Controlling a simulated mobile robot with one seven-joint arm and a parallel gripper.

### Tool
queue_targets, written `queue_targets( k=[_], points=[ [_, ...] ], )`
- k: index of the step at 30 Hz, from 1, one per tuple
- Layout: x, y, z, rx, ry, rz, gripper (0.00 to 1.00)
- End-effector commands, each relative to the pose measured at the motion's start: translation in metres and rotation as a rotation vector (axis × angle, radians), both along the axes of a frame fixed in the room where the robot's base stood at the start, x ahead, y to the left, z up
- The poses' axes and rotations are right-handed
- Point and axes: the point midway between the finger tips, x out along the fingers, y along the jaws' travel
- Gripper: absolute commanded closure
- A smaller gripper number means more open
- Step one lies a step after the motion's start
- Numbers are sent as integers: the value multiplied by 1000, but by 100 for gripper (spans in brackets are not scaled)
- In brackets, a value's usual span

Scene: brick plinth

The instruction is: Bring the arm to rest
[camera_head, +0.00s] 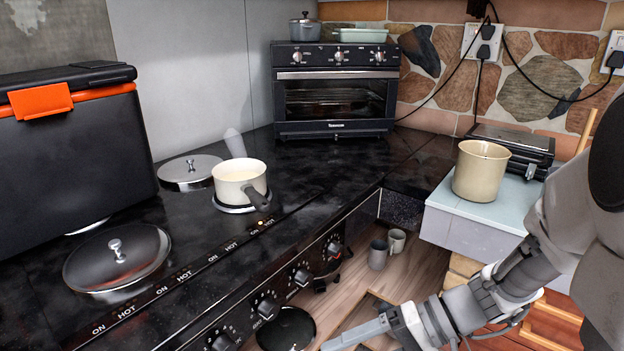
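My arm (530,268) reaches in from the right edge and bends down to the lower middle of the head view. My gripper (345,338) is at the bottom edge, pointing left, in front of and below the stove's knobs. A grey finger shows, and the rest is cut off by the frame or hidden. I cannot tell whether it is open or shut. I see nothing held in the visible part.
A cream saucepan (240,184) stands on the black stove top (200,235). A beige pot (481,171) stands on a pale ledge (437,199) near my arm. Mugs (378,254) and a dark pan (287,330) lie low, near my gripper. A toaster oven (335,95) stands behind.

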Motion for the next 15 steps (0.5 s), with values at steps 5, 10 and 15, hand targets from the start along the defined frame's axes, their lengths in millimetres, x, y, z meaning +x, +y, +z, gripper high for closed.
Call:
queue_targets(
  k=[5,10,15],
  points=[
    [-25,-6,10,-254,-18,85,23],
    [-39,-22,22,-494,-74,95,23],
    [-44,-42,41,-713,-182,42,23]
  ],
)
